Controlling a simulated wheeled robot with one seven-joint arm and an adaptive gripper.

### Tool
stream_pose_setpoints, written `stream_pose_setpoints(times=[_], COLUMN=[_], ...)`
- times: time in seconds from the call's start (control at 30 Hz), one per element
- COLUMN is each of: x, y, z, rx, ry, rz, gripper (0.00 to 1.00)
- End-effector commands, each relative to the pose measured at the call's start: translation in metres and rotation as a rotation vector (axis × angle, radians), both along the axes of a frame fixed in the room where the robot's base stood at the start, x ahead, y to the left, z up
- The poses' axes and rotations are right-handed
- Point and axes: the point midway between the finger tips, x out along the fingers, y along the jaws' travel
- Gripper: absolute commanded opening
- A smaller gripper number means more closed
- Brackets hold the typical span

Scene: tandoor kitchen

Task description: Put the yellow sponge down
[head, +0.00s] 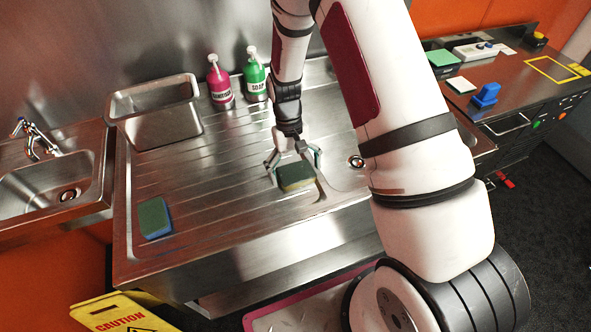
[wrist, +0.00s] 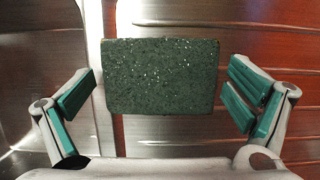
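The yellow sponge (head: 294,184) has a dark green top and a yellow side. It appears to lie flat on the steel drainboard (head: 200,190), near its front edge and left of the drain. My gripper (head: 293,160) is right at it, pointing down. In the wrist view the sponge's green top (wrist: 160,75) lies between the spread fingers of my gripper (wrist: 161,90). A narrow gap shows on each side, so the fingers look open and clear of it. The sponge's underside is hidden.
A blue sponge with a green top (head: 155,218) lies at the drainboard's left front. A steel tub (head: 155,112), a pink bottle (head: 219,82) and a green soap bottle (head: 256,78) stand along the back. A sink (head: 45,187) is at left. The drainboard between the sponges is clear.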

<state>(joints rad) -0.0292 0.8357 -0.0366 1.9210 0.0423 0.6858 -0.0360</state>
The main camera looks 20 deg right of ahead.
Motion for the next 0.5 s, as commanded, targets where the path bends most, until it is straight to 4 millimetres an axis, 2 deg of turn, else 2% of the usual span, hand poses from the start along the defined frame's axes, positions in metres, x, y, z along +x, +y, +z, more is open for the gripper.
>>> stream_pose_setpoints(times=[0.27,0.37,0.5], x=[0.002,0.007,0.017], y=[0.0,0.0,0.0], z=[0.007,0.019,0.045], rx=[0.0,0.0,0.0], ry=[-0.002,-0.005,-0.007], rz=[0.0,0.0,0.0], gripper=[0.98,0.98,0.98])
